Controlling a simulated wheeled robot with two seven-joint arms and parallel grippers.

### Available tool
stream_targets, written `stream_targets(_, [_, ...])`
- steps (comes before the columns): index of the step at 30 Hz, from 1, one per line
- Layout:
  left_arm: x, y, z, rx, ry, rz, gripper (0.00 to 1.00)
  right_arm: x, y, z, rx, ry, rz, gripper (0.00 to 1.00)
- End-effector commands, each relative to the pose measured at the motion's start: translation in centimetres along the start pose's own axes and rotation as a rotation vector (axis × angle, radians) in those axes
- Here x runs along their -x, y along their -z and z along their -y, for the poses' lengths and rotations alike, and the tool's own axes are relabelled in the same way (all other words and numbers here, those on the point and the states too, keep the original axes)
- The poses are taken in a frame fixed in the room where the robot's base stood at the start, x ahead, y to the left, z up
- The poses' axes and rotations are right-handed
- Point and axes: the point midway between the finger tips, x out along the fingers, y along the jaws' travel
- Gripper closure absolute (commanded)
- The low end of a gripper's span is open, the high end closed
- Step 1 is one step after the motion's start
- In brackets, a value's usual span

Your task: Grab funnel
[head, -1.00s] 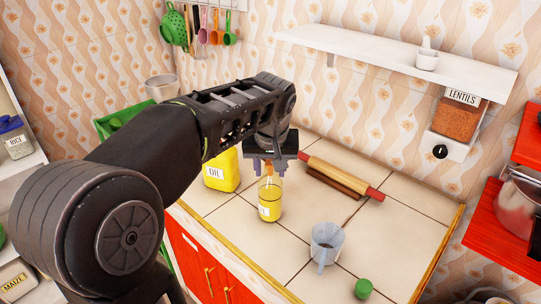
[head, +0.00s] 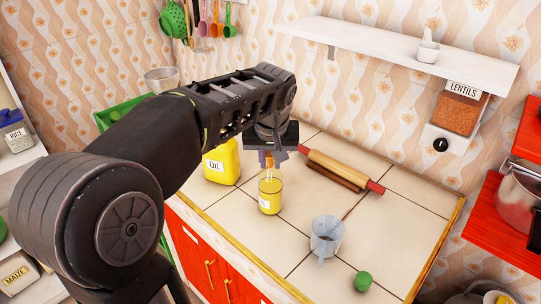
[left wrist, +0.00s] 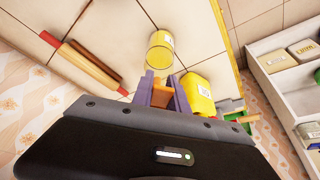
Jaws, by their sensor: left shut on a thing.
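My left gripper (head: 268,160) is above the glass jar (head: 270,194), which holds yellow liquid and stands on the tiled counter. Its purple fingers, also in the left wrist view (left wrist: 163,88), are shut on a small orange thing (left wrist: 164,95). This may be part of the funnel, but its full shape is hidden by the fingers. Below the fingers a pale, see-through shape shows at the jar's mouth. I cannot tell whether it touches the jar. My right gripper is not in view.
A yellow oil can (head: 221,168) stands left of the jar. A rolling pin (head: 338,168) lies behind right. A translucent grey cup (head: 326,237) and a green lid (head: 363,281) are at the front right. The counter's right side is clear.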

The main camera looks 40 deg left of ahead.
Motion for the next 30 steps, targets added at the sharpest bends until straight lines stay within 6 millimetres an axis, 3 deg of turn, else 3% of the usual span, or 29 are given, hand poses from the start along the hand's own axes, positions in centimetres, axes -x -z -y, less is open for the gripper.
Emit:
stream_targets(5, [1.8, 0.9, -0.1, -0.001, -0.003, -0.005, 1.0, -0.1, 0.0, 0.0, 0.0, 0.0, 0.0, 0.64])
stream_targets(16, [8.1, 3.4, 0.0, -0.001, -0.003, -0.003, 1.0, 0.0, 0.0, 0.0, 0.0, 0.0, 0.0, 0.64])
stream_targets(30, [9.0, 3.8, 0.1, 0.0, 0.0, -0.001, 1.0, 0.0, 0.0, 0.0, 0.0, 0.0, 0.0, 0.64])
